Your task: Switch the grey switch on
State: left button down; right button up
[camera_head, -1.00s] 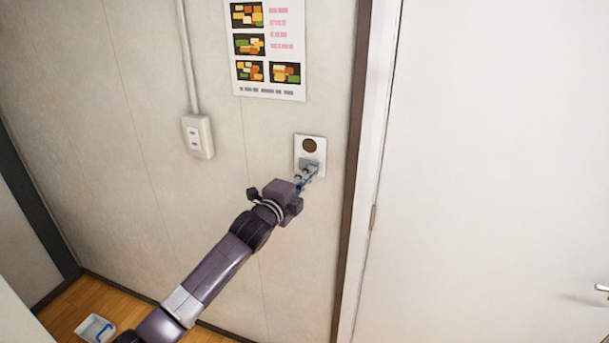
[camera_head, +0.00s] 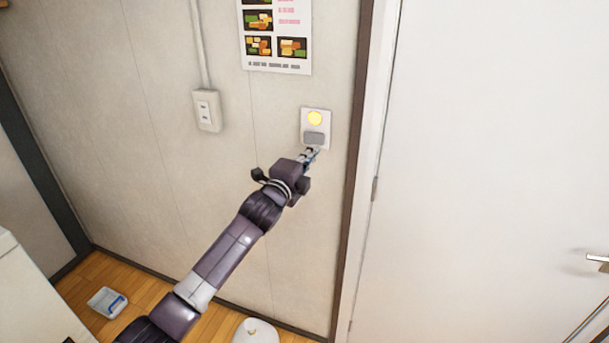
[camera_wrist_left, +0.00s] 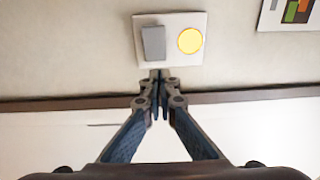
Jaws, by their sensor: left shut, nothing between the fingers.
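The grey switch (camera_head: 314,138) sits on a white wall plate (camera_head: 305,114), below a round lamp (camera_head: 315,118) that glows yellow. In the left wrist view the grey switch (camera_wrist_left: 153,43) is beside the lit lamp (camera_wrist_left: 189,40). My left gripper (camera_head: 314,152) is shut and empty. Its fingertips are at the lower edge of the plate, just below the switch; I cannot tell whether they touch it. In the left wrist view the closed fingertips (camera_wrist_left: 158,76) point at the plate's edge. My right gripper is not in view.
A white outlet box (camera_head: 206,111) with a conduit is on the wall to the left. A poster (camera_head: 277,67) hangs above. A white door (camera_head: 490,150) stands at the right. A small tray (camera_head: 107,303) and a white object (camera_head: 256,331) are on the floor.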

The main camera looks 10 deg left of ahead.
pick_arm(q)
jog(key=s+f+b, duration=0.1)
jog(key=s+b, duration=0.1)
jog(key=s, duration=0.6)
jog(key=shift+b, duration=0.4)
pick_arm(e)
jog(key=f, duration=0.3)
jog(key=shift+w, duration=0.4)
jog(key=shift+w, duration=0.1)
